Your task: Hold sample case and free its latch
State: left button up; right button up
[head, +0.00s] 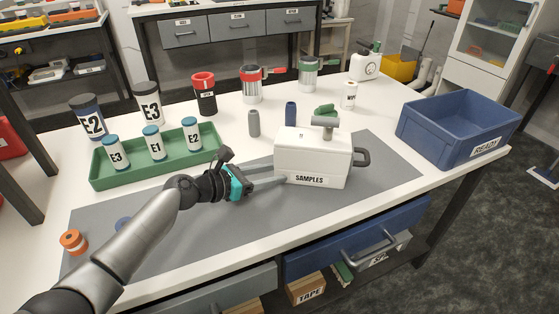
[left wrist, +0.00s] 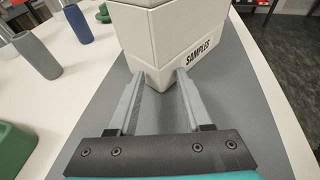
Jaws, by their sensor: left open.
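The white sample case (head: 310,160), labelled SAMPLES, stands upright on the grey mat. A grey T-shaped piece (head: 325,123), perhaps the latch, sits on its lid, and a dark handle (head: 362,157) is on its right side. My left gripper (head: 281,182) reaches to the case's left front corner. In the left wrist view its two open fingers (left wrist: 155,92) point at the case's lower corner (left wrist: 158,78), with a gap between them. Whether the tips touch the case I cannot tell. My right gripper is in neither view.
A green tray (head: 118,180) with white bottles stands left. A grey cylinder (head: 254,123) and a blue cylinder (head: 291,114) stand behind the case. A blue READY bin (head: 430,132) is at the right. An orange roll (head: 72,241) lies front left. The mat's (head: 385,172) right end is clear.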

pick_arm(q)
grip_shut()
jog(key=c, duration=0.5)
grip_release()
jog(key=o, duration=1.6)
jog(key=shift+c, duration=0.2)
